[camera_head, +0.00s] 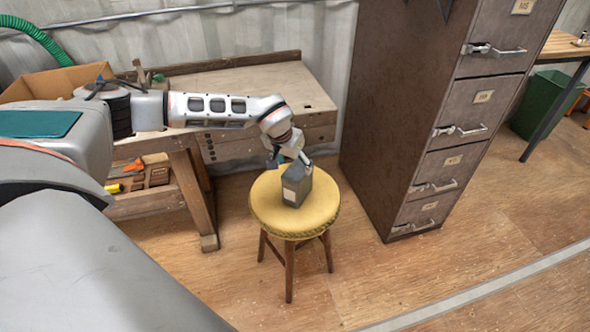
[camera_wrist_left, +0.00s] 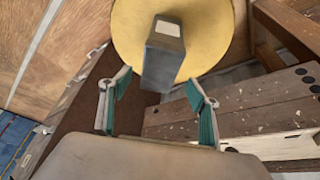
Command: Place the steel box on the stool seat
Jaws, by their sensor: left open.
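The steel box (camera_head: 297,187) is a dark grey block with a pale label, standing on the yellow stool seat (camera_head: 262,213). The box also shows in the left wrist view (camera_wrist_left: 160,55), in front of the yellow seat (camera_wrist_left: 205,25). My left gripper (camera_head: 289,160) is just above and behind the box in the head view. In the left wrist view its two green-padded fingers (camera_wrist_left: 158,88) are spread wide, one to each side of the box's near end, with gaps between. I cannot tell how far the fingers overlap the box in depth. My right gripper is not in view.
A brown filing cabinet (camera_head: 392,120) stands close to the right of the stool. A wooden workbench (camera_head: 270,85) with a cardboard box (camera_head: 55,82) is behind and left. The floor (camera_head: 400,280) in front and to the right is clear.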

